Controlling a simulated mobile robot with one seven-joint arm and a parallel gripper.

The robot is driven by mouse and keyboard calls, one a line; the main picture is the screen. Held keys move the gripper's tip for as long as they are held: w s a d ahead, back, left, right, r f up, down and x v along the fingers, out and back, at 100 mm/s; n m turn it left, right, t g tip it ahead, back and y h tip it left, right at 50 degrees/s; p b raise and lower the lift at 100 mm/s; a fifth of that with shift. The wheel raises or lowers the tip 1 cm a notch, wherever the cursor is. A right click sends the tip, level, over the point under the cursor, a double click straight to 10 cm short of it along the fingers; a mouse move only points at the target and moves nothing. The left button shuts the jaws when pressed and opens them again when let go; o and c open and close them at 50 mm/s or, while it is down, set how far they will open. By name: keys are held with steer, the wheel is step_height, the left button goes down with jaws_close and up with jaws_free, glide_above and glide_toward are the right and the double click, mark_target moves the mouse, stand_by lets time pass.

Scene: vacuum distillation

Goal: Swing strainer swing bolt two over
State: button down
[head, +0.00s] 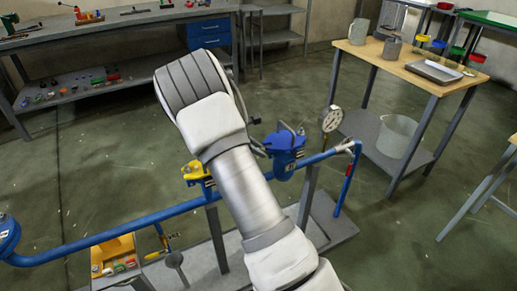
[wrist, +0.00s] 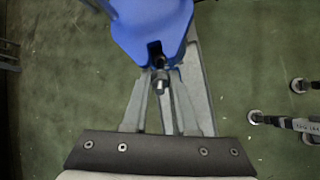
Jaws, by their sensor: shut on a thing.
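The blue strainer (head: 285,145) sits on the blue pipe, just right of my arm in the head view. Its blue body (wrist: 155,25) fills the top middle of the wrist view, with a dark slot in its near edge. A small metal swing bolt (wrist: 160,82) shows at that slot, with a dark upper part and a bright end. My gripper (wrist: 163,95) reaches up to it, its grey fingers shut on the bolt. The far ends of the fingers are partly hidden under the blue body. In the head view my arm hides the gripper.
The blue pipe (head: 110,225) crosses the floor area on stands, with a yellow valve (head: 195,173) and a pressure gauge (head: 331,120). A wooden-topped table (head: 400,68) stands at the back right. Metal fittings (wrist: 285,121) lie right in the wrist view.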

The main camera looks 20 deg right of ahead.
steer(key=c, duration=0.9)
jaws_free()
steer(key=shift+c, duration=0.2)
steer(key=shift+a, duration=0.1)
steer(key=p+v, duration=0.3)
steer(key=v, duration=1.4)
steer(key=shift+a+p, duration=0.2)
steer(key=shift+p, duration=0.2)
steer(key=shift+s, duration=0.1)
